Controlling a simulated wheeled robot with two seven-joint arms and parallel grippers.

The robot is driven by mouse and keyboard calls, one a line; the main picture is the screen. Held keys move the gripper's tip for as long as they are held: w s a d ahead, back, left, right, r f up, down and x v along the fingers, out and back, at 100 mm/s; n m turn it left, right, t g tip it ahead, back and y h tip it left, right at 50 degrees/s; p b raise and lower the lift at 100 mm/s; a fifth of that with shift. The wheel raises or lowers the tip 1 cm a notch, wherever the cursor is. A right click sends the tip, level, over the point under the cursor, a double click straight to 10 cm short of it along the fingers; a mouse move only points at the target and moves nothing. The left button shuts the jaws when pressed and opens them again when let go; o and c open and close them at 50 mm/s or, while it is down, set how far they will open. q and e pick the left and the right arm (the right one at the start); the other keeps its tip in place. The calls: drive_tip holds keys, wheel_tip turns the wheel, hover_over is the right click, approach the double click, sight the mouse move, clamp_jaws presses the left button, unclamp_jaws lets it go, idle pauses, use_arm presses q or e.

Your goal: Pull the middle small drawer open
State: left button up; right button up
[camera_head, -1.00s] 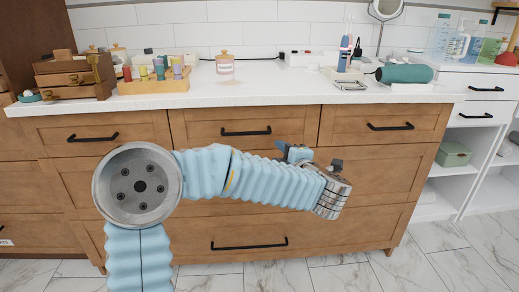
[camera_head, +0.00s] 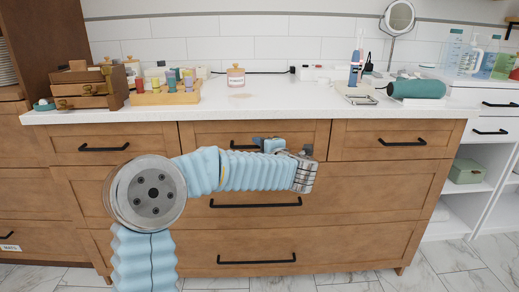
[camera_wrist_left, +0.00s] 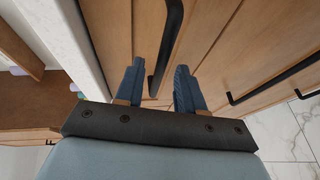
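The middle small drawer (camera_head: 200,134) is a wooden front in the top row under the white counter, and it looks closed. Its black bar handle (camera_head: 235,147) is partly hidden behind my left arm in the head view. My left gripper (camera_head: 268,144) is at this drawer front, near the handle. In the left wrist view the blue fingers of the gripper (camera_wrist_left: 160,78) are apart, and the end of the black handle (camera_wrist_left: 172,35) shows between them. I cannot tell whether a finger touches it. My right gripper is not in view.
Small drawers with black handles flank it on the left (camera_head: 104,149) and right (camera_head: 402,142). Wide drawers lie below, the upper with a black handle (camera_head: 255,205).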

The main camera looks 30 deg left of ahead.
use_arm(q)
clamp_jaws()
idle(0.5)
